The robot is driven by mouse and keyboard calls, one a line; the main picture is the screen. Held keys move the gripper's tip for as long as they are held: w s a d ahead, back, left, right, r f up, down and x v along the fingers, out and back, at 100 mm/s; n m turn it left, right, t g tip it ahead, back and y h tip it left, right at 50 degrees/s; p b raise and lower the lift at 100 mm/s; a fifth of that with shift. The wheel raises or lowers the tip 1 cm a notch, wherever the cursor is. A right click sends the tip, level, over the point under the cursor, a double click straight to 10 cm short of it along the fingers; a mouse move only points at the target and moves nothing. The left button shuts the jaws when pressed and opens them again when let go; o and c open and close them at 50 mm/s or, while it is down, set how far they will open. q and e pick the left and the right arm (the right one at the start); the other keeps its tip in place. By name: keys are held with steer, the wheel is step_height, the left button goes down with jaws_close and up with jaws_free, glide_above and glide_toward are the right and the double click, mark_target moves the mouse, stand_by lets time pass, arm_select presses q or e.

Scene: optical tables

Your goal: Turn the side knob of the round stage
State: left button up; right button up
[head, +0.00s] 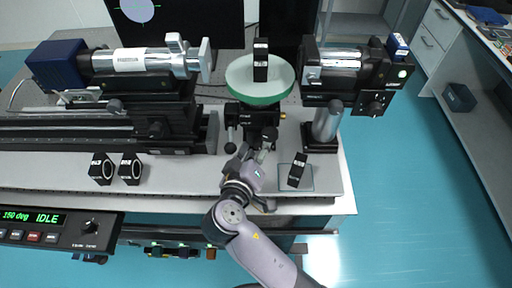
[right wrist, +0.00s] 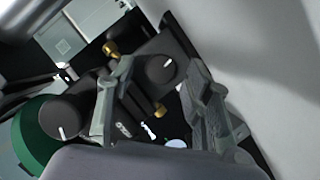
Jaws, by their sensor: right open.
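The round stage (head: 260,98) has a pale top and green rim on a black base. Its green rim also shows at the left of the right wrist view (right wrist: 38,140). My right gripper (head: 254,151) is open just in front of the stage base. In the right wrist view, a black knob with a white mark (right wrist: 162,69) appears between the open fingertips; I cannot tell whether they touch it. A second black knob with a white mark (right wrist: 62,130) is left of the fingers. My left gripper is not in view.
A black block (head: 261,60) stands on the stage. Optical instruments flank it at left (head: 150,60) and right (head: 345,70). A post (head: 327,122) stands right of the stage. Small black blocks (head: 131,169) and a block on a glass plate (head: 298,168) are near the front edge.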

steer(key=v, duration=0.7)
steer(key=shift+s+a+r, duration=0.1)
steer(key=shift+s+a, duration=0.05)
steer(key=shift+s, duration=0.05)
stand_by(0.4)
